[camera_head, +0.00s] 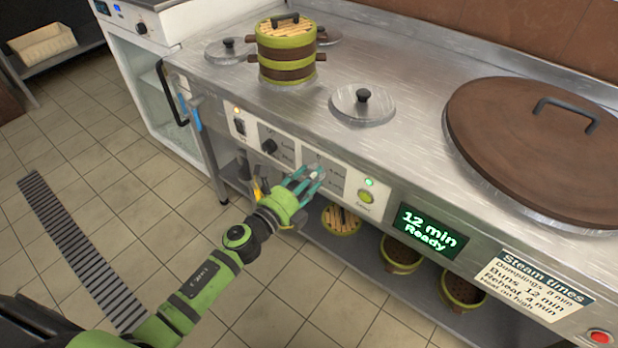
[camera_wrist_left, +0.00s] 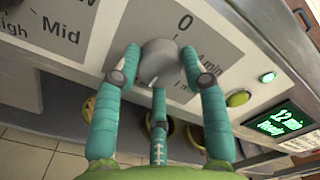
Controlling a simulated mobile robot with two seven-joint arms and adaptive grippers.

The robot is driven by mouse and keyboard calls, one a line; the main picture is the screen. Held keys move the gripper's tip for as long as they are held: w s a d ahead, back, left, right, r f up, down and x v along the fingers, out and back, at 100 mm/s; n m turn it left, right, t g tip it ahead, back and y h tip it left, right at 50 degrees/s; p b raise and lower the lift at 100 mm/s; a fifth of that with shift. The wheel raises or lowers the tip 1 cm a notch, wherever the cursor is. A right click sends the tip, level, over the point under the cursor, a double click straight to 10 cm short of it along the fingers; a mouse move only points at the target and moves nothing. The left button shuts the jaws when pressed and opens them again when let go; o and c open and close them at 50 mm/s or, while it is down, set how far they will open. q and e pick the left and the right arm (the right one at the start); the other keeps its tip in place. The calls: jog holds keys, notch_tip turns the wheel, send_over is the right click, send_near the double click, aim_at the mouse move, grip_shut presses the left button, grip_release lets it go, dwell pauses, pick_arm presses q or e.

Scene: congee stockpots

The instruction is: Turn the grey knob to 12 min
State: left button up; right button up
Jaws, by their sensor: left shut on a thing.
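The grey knob (camera_wrist_left: 160,62) sits on the front panel of the steel counter, below a "0" mark in the left wrist view. My left gripper (camera_head: 305,180) has its teal fingers around the knob; it also shows in the left wrist view (camera_wrist_left: 158,75) with a finger on each side and one below. In the head view the fingers mostly hide the knob. The green-lit display (camera_head: 428,232) reads "12 min Ready". A round green button (camera_head: 365,196) with a lit green lamp (camera_head: 369,182) above it is right of the knob. My right gripper is not in view.
A black knob (camera_head: 269,146) is left on the panel. A steam times sign (camera_head: 535,284) and red button (camera_head: 600,337) are to the right. A bamboo steamer (camera_head: 286,50), a small lid (camera_head: 363,103) and a large brown lid (camera_head: 540,140) are on top. Baskets (camera_head: 402,254) sit on the lower shelf.

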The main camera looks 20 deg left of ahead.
pick_arm(q)
jog(key=shift+w+a+r, duration=0.15)
jog(key=shift+a, duration=0.15)
jog(key=o, duration=1.2)
jog(key=shift+c, duration=0.2)
jog(key=shift+d, duration=0.15)
jog(key=v, duration=1.2)
